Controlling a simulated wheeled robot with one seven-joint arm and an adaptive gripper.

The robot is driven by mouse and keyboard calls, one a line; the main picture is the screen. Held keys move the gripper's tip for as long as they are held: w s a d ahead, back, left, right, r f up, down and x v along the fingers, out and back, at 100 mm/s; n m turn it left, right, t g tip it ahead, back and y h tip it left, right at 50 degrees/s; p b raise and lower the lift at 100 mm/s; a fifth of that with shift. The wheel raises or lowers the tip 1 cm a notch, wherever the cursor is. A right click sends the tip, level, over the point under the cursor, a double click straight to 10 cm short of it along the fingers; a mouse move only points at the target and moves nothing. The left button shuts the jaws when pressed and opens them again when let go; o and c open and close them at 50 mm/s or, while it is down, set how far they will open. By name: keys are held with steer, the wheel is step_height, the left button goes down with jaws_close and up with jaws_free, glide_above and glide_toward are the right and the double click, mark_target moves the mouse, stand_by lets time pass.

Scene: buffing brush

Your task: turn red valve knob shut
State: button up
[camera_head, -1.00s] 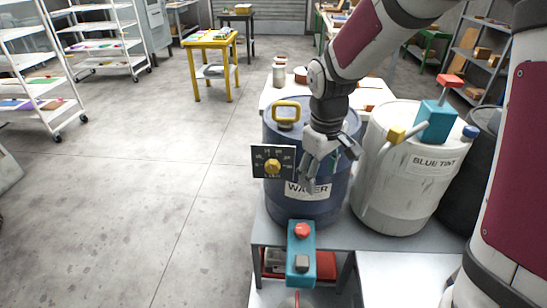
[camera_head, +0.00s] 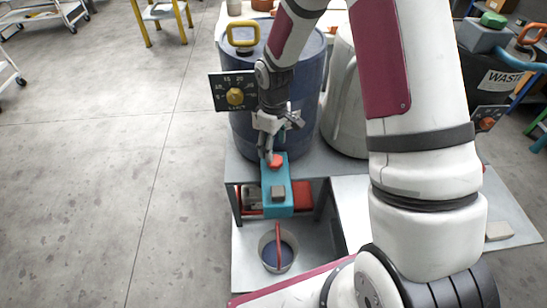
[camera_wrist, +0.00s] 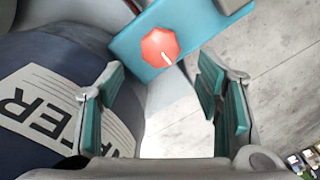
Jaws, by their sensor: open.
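The red valve knob (camera_head: 275,161) sits on a teal block (camera_head: 276,205) that juts out from the front of the blue drum (camera_head: 240,135). In the wrist view the knob (camera_wrist: 160,47) is a red octagon with a white line pointing to the lower right. My gripper (camera_head: 267,155) is right at the knob in the head view, partly over it. In the wrist view my gripper (camera_wrist: 160,82) has its teal-padded fingers apart. The knob lies beyond the fingertips, roughly centred across the gap, and nothing is held. Contact with the knob cannot be seen.
A yellow knob on a black dial plate (camera_head: 235,97) stands left of my arm. A grey knob (camera_head: 278,193) is nearer on the teal block. A bucket (camera_head: 263,250) with a red rod stands below.

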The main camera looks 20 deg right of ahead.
mark_target(275, 162)
step_height(275, 162, down, 6)
steer(key=shift+r+b, duration=0.15)
steer(key=shift+b, duration=0.25)
steer(key=shift+c, duration=0.3)
steer(key=c, duration=1.1)
